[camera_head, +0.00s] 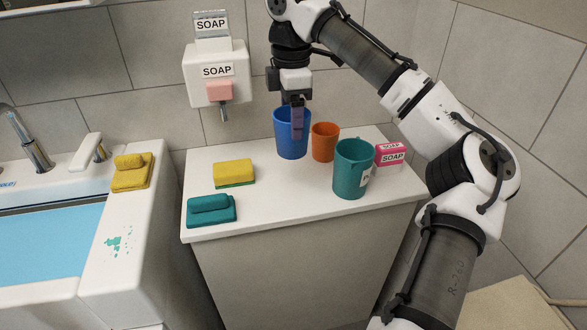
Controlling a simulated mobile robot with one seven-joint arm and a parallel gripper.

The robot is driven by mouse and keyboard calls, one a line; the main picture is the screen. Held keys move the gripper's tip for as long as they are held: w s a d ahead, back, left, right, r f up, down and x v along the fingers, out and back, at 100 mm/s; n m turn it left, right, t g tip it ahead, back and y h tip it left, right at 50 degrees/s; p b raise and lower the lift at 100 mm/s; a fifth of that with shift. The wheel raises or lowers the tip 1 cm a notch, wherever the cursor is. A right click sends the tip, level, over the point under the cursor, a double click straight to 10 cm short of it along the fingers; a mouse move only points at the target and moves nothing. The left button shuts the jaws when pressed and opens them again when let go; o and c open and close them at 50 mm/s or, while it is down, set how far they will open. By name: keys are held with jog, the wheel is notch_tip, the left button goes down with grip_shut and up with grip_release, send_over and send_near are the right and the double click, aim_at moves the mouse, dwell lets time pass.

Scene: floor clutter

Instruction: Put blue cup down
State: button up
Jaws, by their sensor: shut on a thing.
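The blue cup (289,146) is upright over the back of the white counter (290,203), left of an orange cup. My gripper (297,128) points down at the cup's rim and is shut on the cup's wall, with a finger in front of or inside the rim. The cup's base looks at or very near the counter surface; I cannot tell whether it touches.
An orange cup (324,143) stands close on the right. A teal cup (351,169) and a pink soap box (390,154) stand further right. A yellow sponge (234,173) and a teal sponge (211,211) lie left. The counter's front middle is clear.

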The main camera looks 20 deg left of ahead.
notch_tip(320, 180, down, 13)
jog(key=shift+r, duration=0.2)
jog(key=shift+f, duration=0.1)
jog(key=o, duration=1)
jog(key=shift+c, duration=0.2)
notch_tip(320, 180, up, 12)
jog(key=shift+r, duration=0.15)
